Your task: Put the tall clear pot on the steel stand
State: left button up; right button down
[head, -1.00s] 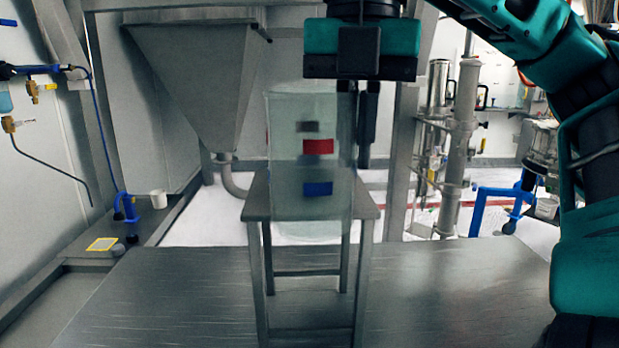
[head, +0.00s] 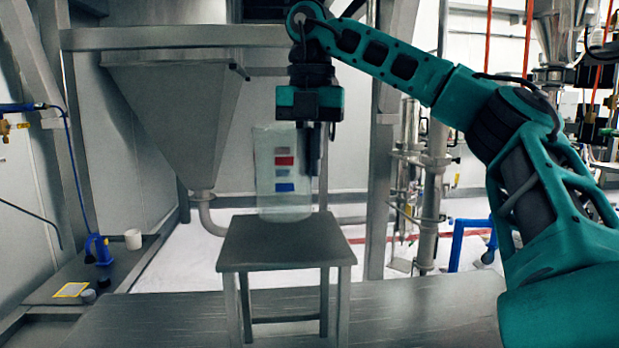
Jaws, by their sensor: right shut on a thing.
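The tall clear pot (head: 284,185) is upright, with grey, red and blue patches showing on its wall. My right gripper (head: 309,158) is at the pot's right upper wall, pointing down and shut on it. The steel stand (head: 285,245) has a flat square top and straight legs. The pot's base shows at the far edge of the stand's top. I cannot tell whether it touches the top or hangs above or behind it. My left gripper is not in view.
A steel hopper (head: 175,110) stands behind at the left. A side ledge holds a white cup (head: 133,239) and a blue fitting (head: 98,249). Pipes (head: 432,190) stand at the right behind the stand. The stand's top is bare toward the front.

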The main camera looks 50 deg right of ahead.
aim_at(310, 179)
jog(key=shift+w+d, duration=0.25)
jog(key=shift+w, duration=0.05)
jog(key=shift+f, duration=1.75)
jog(key=shift+f, duration=0.15)
jog(key=c, duration=1.3)
grip_release()
jog(key=shift+o, duration=0.2)
jog(key=shift+s+r, duration=0.1)
jog(key=shift+r, duration=3.85)
